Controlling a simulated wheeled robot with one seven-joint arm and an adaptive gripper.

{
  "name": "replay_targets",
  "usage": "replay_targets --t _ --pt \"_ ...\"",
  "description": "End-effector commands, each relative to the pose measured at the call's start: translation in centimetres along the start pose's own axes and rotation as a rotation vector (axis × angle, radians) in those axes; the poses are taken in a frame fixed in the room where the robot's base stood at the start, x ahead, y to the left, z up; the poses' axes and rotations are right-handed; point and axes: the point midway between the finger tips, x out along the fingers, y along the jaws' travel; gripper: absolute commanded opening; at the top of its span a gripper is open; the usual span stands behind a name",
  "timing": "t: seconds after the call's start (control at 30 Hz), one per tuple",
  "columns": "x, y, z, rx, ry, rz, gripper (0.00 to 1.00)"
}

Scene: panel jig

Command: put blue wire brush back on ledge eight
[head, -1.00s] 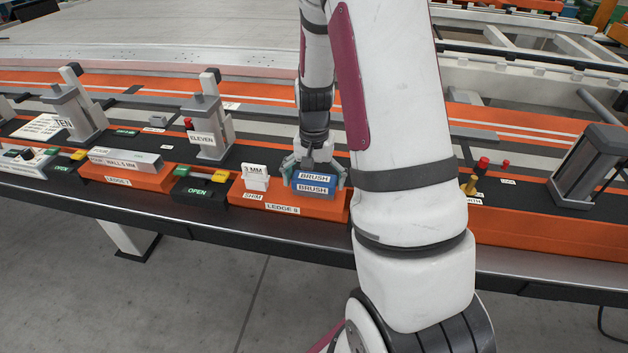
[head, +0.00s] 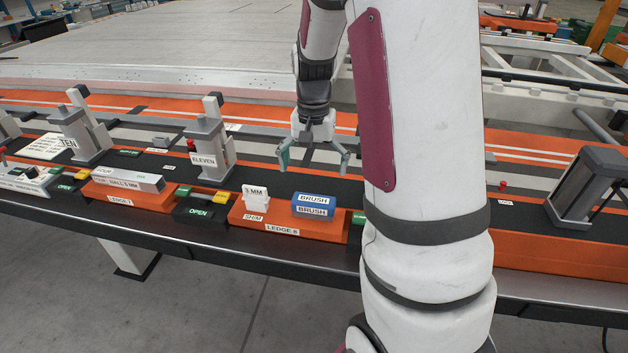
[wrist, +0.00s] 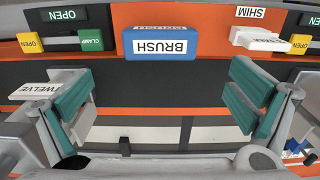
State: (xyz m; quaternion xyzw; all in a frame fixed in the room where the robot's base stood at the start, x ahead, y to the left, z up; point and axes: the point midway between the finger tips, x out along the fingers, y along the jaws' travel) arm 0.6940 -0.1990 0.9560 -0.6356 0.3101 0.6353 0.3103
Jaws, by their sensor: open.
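The blue wire brush (head: 315,204), a block labelled BRUSH, rests on the orange ledge eight (head: 283,231), on its right part. It also shows in the wrist view (wrist: 160,43), apart from the fingers. My gripper (head: 312,160) is open and empty, above and behind the brush in the head view. In the wrist view my gripper (wrist: 160,100) has its two teal fingers spread wide, with nothing between them.
A white 3 mm shim (head: 255,196) stands left of the brush on the same ledge. Ledge seven (head: 128,194) with a grey wall gauge lies further left. Clamp post eleven (head: 209,145) stands behind, left of my gripper. My arm hides the area to the right.

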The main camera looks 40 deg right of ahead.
Motion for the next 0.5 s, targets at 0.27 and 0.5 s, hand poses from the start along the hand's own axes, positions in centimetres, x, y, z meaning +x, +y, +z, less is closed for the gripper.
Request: replay_targets --t 0.27,0.5 --pt "-3.6 -0.8 2.6 -0.077 0.017 -0.025 1.0" --pt "-9.9 -1.4 11.3 -0.32 0.066 -0.083 1.0"
